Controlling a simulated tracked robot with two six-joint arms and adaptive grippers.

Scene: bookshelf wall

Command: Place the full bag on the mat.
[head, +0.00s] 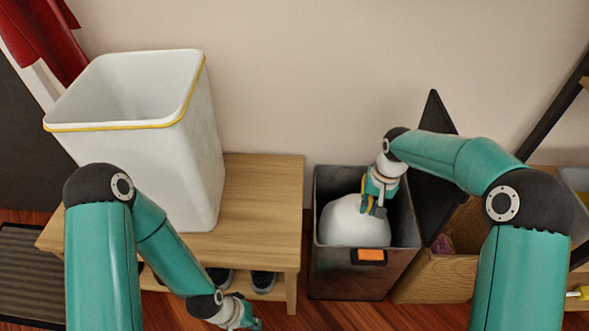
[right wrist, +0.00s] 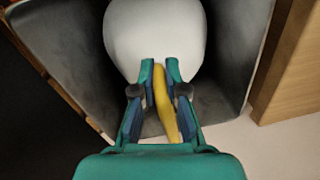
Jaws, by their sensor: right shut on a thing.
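The full bag (head: 352,224) is white and rounded and sits inside a dark grey bin (head: 332,272) with an orange tab on its front. My right gripper (head: 372,208) reaches down into the bin. In the right wrist view, its fingers (right wrist: 166,75) are shut on a yellow strip (right wrist: 163,100) at the top of the white bag (right wrist: 155,35). The mat (head: 28,268) is dark and ribbed, on the floor at the far left, partly out of frame. My left gripper (head: 250,322) is low at the bottom edge; its fingers are mostly cut off.
A tall white container (head: 200,150) with a yellow rim stands on a wooden bench (head: 262,185). Shoes (head: 262,281) lie on the bench's lower shelf. A woven basket (head: 430,278) is right of the bin, and the dark lid (head: 430,190) stands open behind.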

